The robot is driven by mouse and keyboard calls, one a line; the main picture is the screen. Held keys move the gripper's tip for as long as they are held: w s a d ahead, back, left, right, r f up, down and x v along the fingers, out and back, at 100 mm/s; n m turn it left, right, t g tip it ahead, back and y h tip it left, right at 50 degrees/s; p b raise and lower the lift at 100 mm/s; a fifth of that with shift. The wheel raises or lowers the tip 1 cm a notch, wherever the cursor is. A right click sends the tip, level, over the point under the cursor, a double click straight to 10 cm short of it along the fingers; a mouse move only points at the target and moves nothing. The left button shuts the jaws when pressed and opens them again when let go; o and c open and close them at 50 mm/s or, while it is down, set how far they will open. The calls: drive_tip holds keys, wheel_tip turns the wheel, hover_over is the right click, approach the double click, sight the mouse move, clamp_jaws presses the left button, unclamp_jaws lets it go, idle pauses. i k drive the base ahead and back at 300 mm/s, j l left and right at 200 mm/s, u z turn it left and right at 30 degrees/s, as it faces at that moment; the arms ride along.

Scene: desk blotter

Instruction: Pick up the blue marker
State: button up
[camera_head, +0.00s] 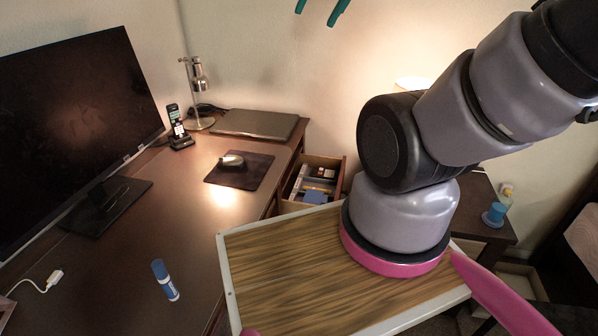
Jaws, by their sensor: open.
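The blue marker (165,281) is on the brown desk at the lower left. My gripper (319,8) shows only as two teal fingertips at the top edge. They are apart with nothing between them, so it is open. It is up and to the right of the marker in the picture, well away from it. The rest of the gripper is out of frame.
The desk (125,232) holds a monitor (75,120), cordless phone (178,130), lamp (197,80), closed laptop (256,123) and mouse (231,160) on a dark pad (252,174). A white cable (40,287) lies left of the marker. An open drawer (296,207) is beyond. Desk around the marker is clear.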

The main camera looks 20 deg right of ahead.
sight(169, 288)
drive_tip(key=k+l, duration=0.1)
drive_tip(key=k, duration=0.6)
drive_tip(key=k+l, duration=0.1)
drive_tip(key=k, duration=0.6)
drive_tip(key=k+u, duration=0.15)
drive_tip(key=u, duration=0.25)
drive_tip(key=k+u, duration=0.1)
drive_tip(key=u, duration=0.3)
drive_tip(key=k+j+u, duration=0.1)
drive_tip(key=u, duration=0.3)
drive_tip(key=i, duration=0.4)
